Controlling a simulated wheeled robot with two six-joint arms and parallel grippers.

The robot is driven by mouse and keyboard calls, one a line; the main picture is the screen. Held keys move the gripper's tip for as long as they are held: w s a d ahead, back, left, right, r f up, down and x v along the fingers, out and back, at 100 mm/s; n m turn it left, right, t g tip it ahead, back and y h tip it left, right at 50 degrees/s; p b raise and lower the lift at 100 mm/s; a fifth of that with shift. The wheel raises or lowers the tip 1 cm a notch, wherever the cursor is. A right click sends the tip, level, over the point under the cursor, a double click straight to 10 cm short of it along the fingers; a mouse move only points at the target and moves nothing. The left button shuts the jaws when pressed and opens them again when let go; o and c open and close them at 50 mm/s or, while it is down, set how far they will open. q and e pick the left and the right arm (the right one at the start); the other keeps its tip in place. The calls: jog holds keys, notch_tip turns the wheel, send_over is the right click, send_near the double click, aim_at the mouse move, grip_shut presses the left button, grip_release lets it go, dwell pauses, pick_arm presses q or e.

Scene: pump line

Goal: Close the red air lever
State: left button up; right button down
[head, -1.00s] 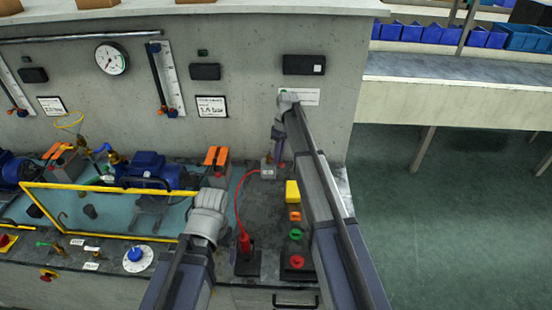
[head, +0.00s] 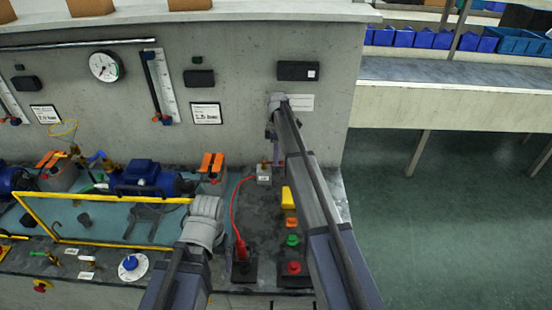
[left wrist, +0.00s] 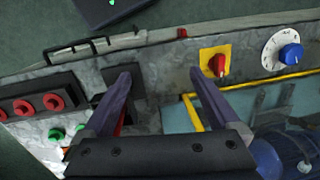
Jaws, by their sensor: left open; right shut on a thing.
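A red upright handle (head: 241,248) stands on a black base (head: 250,273), with a red hose running from it to a small grey box (head: 264,174). In the left wrist view a red lever knob (left wrist: 218,65) sits on a yellow plate; my left arm hides it in the head view. My left gripper (left wrist: 160,75) is open and empty, its fingers spread between the black base and the yellow plate. One finger covers much of the red handle there. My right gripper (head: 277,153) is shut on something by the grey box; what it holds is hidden.
Right of the black base is a strip of yellow, orange, green and red buttons (head: 292,241). A yellow frame (head: 110,200) fences blue pumps (head: 143,176). A blue dial (head: 131,263) is on the left. The wall with its gauge (head: 104,66) stands behind.

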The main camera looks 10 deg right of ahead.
jog(key=shift+w, duration=0.1)
dwell(0.4)
jog(key=c, duration=0.9)
grip_release()
